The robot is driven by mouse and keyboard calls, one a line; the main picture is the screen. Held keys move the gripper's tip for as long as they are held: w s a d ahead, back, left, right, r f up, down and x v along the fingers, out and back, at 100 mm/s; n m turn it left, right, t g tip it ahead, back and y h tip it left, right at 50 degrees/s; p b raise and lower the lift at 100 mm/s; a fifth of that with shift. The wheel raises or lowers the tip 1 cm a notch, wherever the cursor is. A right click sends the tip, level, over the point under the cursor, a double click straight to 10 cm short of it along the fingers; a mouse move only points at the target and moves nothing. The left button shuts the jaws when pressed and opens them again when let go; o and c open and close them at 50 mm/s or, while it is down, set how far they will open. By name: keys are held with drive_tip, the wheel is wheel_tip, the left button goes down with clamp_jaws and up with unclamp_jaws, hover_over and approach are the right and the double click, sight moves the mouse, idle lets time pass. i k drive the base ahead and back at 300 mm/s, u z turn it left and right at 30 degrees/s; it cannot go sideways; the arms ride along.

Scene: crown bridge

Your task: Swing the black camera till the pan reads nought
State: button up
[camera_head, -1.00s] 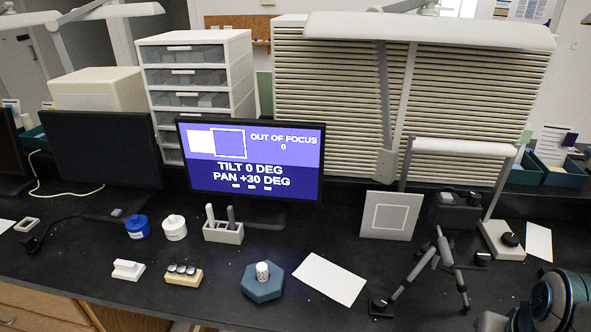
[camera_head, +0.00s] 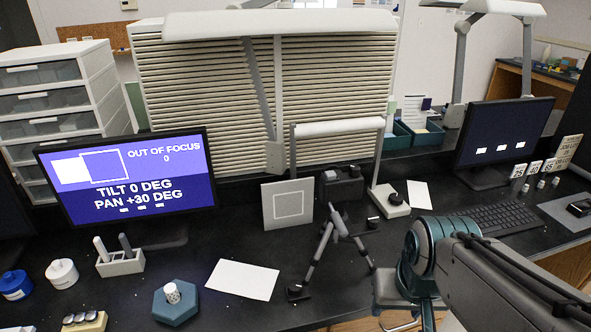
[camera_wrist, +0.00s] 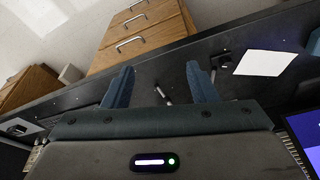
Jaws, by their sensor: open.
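The black camera (camera_head: 342,185) appears as a dark box with a round knob, just behind the top of a grey tripod (camera_head: 335,226); I cannot tell how the two join. The screen (camera_head: 128,182) reads "OUT OF FOCUS 0", "TILT 0 DEG" and "PAN +30 DEG", with a white square and an outlined square overlapping. My gripper shows in the wrist view (camera_wrist: 160,67), its two blue fingers apart and nothing held between them. It is over the counter's front side, apart from the camera. In the head view my arm hides part of the right front.
A grey target card (camera_head: 288,204) stands left of the camera. A lamp base (camera_head: 391,200) stands right of it. A white sheet (camera_head: 242,279) and a blue hexagonal base (camera_head: 175,302) lie in front. A keyboard (camera_head: 490,219) and second monitor (camera_head: 503,133) are at right.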

sight(339, 191)
drive_tip(key=u, duration=1.45)
drive_tip(key=k, duration=0.55)
drive_tip(key=z, duration=1.4)
